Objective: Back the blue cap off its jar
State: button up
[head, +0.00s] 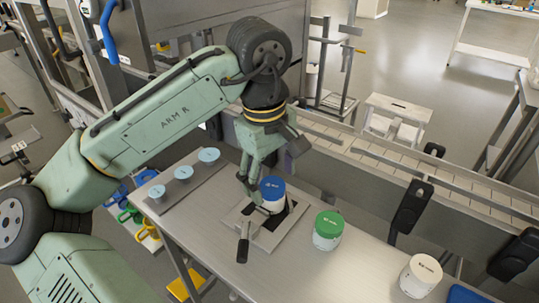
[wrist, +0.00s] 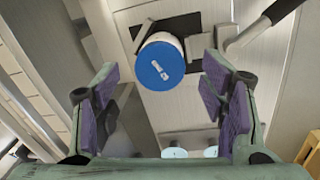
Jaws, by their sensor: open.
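The blue cap (head: 272,184) sits on its white jar (head: 273,206), which stands upright in a dark-jawed holder plate (head: 240,212) on the metal table. In the wrist view the blue cap (wrist: 160,62) shows from above, with a white mark on its top. My gripper (head: 263,180) is open close to the jar in the head view. In the wrist view its purple-padded fingers (wrist: 165,95) are spread wide, with the cap lying beyond them and between their lines. I see no contact between the pads and the cap.
A green-capped jar (head: 328,230) and a white-capped jar (head: 420,275) stand to the right on the table. A strip with pale blue discs (head: 183,172) lies to the left. The holder's dark handle (head: 242,248) sticks out in front. A conveyor (head: 380,165) runs behind.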

jog(key=shift+f, duration=0.75)
jog(key=shift+c, duration=0.2)
jog(key=c, duration=1.1)
jog(key=n+p, duration=0.1)
jog(key=n, duration=0.1)
jog(key=n+p, duration=0.1)
jog(key=shift+d+r+n, duration=0.15)
jog(key=shift+r+n, duration=0.05)
jog(key=shift+n, duration=0.2)
jog(key=shift+f+n+y, duration=0.15)
jog(key=shift+n+y, duration=0.15)
jog(key=shift+n, duration=0.6)
